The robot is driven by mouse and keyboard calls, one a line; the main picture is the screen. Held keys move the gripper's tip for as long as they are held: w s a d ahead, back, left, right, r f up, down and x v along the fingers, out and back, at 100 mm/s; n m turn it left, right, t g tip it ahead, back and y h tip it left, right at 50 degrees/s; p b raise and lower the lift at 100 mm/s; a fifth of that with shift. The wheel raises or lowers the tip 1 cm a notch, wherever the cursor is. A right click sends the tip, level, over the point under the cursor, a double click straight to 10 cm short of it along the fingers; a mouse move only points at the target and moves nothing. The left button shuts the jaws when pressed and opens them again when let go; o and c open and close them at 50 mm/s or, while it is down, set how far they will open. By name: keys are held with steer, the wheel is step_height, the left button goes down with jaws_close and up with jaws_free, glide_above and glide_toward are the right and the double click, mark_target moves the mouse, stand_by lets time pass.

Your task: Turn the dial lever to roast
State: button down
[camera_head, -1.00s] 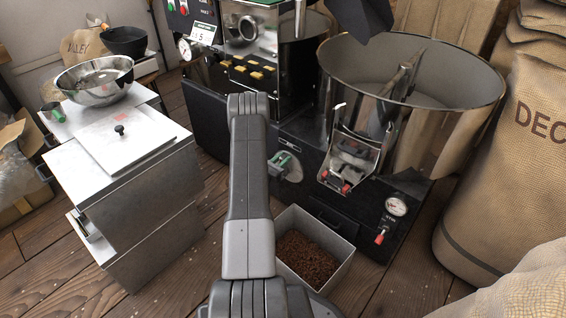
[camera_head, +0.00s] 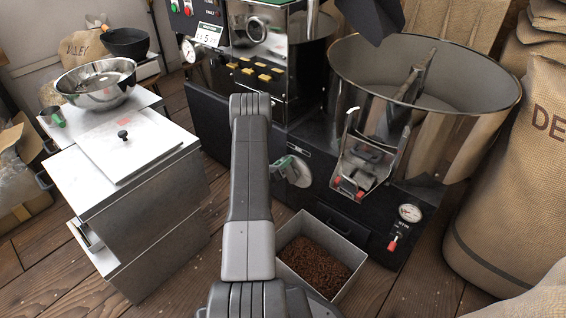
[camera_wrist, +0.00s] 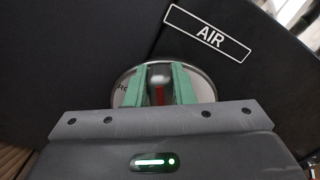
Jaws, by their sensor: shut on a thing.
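The dial (camera_wrist: 205,90) is a pale round plate low on the black roaster body, below a white-framed "AIR" label (camera_wrist: 209,34). Letters that look like "RO" show at its left edge in the wrist view. The dial lever (camera_wrist: 159,72) is a dark, rounded knob with a red stripe. My gripper (camera_wrist: 159,84) has green finger pads on both sides of the lever and is shut on it. In the head view the dial (camera_head: 299,174) is partly covered by my gripper (camera_head: 284,163), just right of my arm. The rest of the dial's lettering is hidden.
A metal bin of brown beans (camera_head: 311,267) stands on the floor below the dial. A large round cooling drum (camera_head: 465,125) and a chute (camera_head: 365,165) are to the right. A steel cabinet (camera_head: 150,225) stands left. A burlap sack (camera_head: 510,200) is at far right.

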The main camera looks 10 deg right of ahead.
steer(key=c, duration=1.2)
jaws_free()
steer(key=shift+c, duration=0.2)
steer(key=shift+a, duration=0.1)
steer(key=p+v, duration=0.4)
steer(key=v, duration=0.9)
steer(key=shift+s+a, duration=0.25)
steer(key=shift+f, duration=0.1)
steer(key=b+x, duration=0.4)
steer(key=x, duration=1)
steer(key=shift+s, duration=0.1)
